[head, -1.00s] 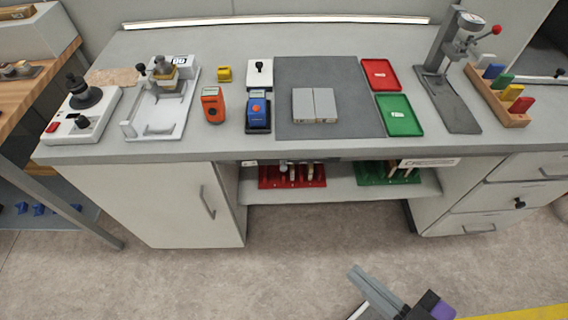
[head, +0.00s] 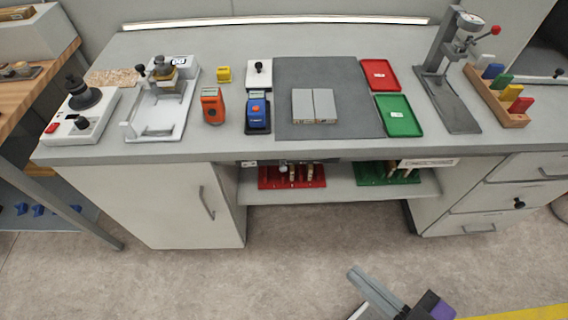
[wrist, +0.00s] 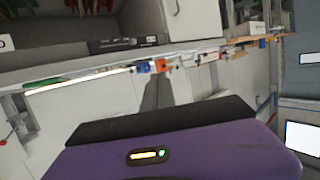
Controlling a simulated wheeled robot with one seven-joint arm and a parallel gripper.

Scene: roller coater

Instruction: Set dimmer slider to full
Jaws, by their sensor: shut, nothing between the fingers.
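No part in view is clearly marked as the dimmer slider. A small white box with a black knob (head: 259,72) stands at the back middle of the grey bench; I cannot tell whether it is the dimmer. My gripper (head: 356,272) is at the bottom of the head view, over the floor in front of the bench. It is shut and empty, apart from everything on the bench. Its purple body (wrist: 165,158) fills the bottom of the wrist view, and its fingertips cannot be made out there.
The grey bench (head: 225,42) holds an orange device (head: 212,105), a blue-topped device (head: 258,113), a red tray (head: 380,75), a green tray (head: 399,115) and a press stand (head: 448,85). A white control box (head: 92,122) sits at left. The floor (head: 270,280) in front is clear.

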